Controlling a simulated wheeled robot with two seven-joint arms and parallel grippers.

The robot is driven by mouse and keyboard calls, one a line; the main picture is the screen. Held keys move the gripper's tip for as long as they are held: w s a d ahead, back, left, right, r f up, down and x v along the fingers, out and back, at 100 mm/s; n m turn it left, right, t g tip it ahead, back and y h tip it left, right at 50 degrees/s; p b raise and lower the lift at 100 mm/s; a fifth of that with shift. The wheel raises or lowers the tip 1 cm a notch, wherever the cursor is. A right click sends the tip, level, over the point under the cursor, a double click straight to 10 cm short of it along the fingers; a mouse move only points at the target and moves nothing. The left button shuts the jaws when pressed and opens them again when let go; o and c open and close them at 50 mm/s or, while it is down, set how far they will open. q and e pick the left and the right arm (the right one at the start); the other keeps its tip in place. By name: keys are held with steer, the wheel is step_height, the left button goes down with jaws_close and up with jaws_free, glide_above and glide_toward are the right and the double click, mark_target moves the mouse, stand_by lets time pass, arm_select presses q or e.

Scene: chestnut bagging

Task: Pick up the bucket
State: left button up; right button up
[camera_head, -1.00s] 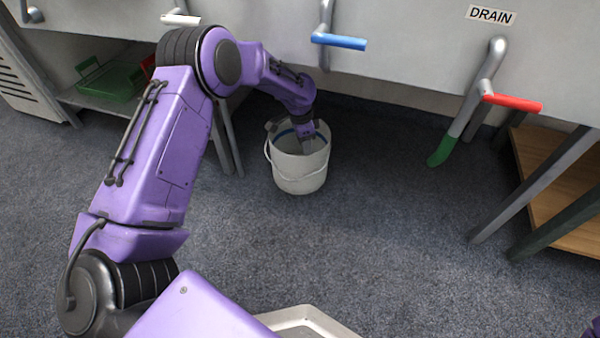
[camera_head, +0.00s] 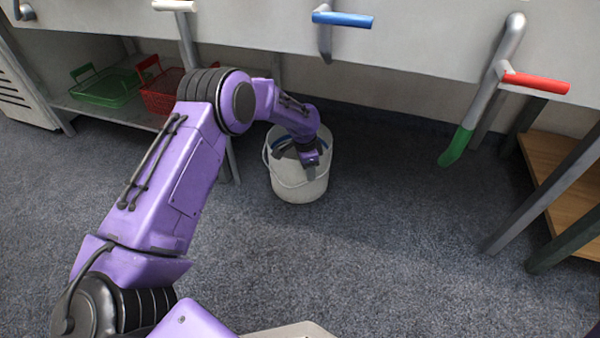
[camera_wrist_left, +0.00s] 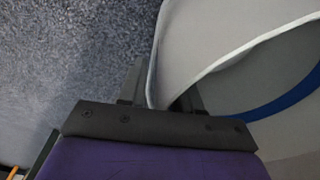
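The bucket (camera_head: 299,188) is off-white with a thin wire handle and stands on the carpet under the sink's edge. My left gripper (camera_head: 308,166) reaches down at its mouth, in front of part of the rim. In the left wrist view the bucket's pale wall (camera_wrist_left: 215,35) passes between the two dark fingers of the left gripper (camera_wrist_left: 162,92), one on each side. Whether the fingers press on the wall I cannot tell. A blue band (camera_wrist_left: 285,98) shows inside the bucket. My right gripper is out of view.
The grey sink front (camera_head: 430,45) overhangs the bucket, with blue (camera_head: 343,19) and red (camera_head: 537,83) tap handles. A green-ended drain pipe (camera_head: 456,147) hangs to the right. Green (camera_head: 105,88) and red (camera_head: 162,92) baskets sit on a low shelf at left. The carpet in front is clear.

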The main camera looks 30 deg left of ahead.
arm_select(q)
steer(key=shift+r, duration=0.1)
jaws_close()
stand_by(1.2)
